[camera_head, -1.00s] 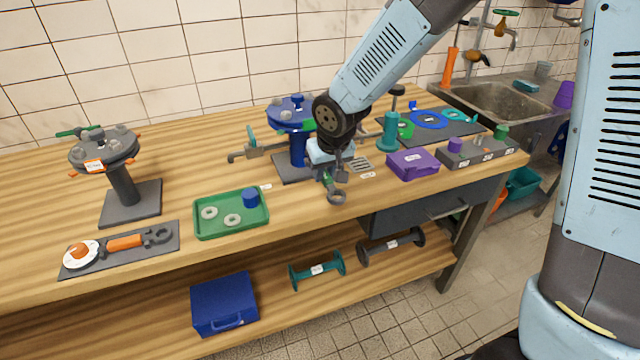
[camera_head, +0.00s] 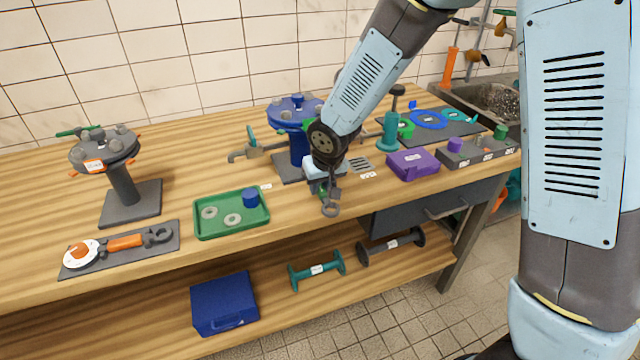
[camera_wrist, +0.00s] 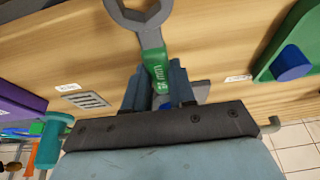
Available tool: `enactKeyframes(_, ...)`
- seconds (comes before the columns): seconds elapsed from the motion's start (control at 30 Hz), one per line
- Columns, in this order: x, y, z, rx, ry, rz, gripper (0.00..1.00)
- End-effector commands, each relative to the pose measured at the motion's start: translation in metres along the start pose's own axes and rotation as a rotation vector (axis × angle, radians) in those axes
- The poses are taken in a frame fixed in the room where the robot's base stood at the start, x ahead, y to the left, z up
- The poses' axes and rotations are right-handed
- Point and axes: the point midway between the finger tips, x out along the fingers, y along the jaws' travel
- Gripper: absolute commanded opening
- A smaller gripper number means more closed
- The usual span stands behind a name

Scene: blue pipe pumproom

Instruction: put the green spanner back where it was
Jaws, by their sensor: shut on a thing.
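The green spanner (camera_wrist: 157,67) has a green grip with a white label and a grey ring end. My gripper (camera_wrist: 158,92) is shut on its green grip in the wrist view, with the ring end sticking out ahead. In the head view my gripper (camera_head: 322,190) holds the spanner (camera_head: 330,209) near the front edge of the bench, ring end lowest. I cannot tell whether the ring touches the wood. A grey slotted plate (camera_head: 361,164) lies on the bench just right of my gripper; it also shows in the wrist view (camera_wrist: 88,99).
The green tray (camera_head: 232,233) with rings and a blue cup stands to the left. The blue valve stand (camera_head: 297,150) is close behind my gripper. The purple box (camera_head: 412,164) stands to the right. Bare wood lies between the tray and my gripper.

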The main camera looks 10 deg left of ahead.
Motion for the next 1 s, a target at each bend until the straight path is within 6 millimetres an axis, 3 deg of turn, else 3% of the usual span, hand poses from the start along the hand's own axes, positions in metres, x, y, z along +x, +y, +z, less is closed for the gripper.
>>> enactKeyframes(0.27, 0.007, 0.0, 0.003, 0.0, -0.001, 0.0, 0.0)
enactKeyframes(0.3, 0.007, 0.0, 0.003, 0.0, -0.001, 0.0, 0.27)
enactKeyframes(0.53, 0.006, 0.0, 0.003, 0.001, -0.001, 0.0, 0.49)
enactKeyframes(0.83, 0.005, 0.001, 0.002, 0.001, 0.0, 0.0, 0.5)
enactKeyframes(1.0, -0.006, 0.002, -0.002, 0.002, 0.002, 0.001, 0.5)
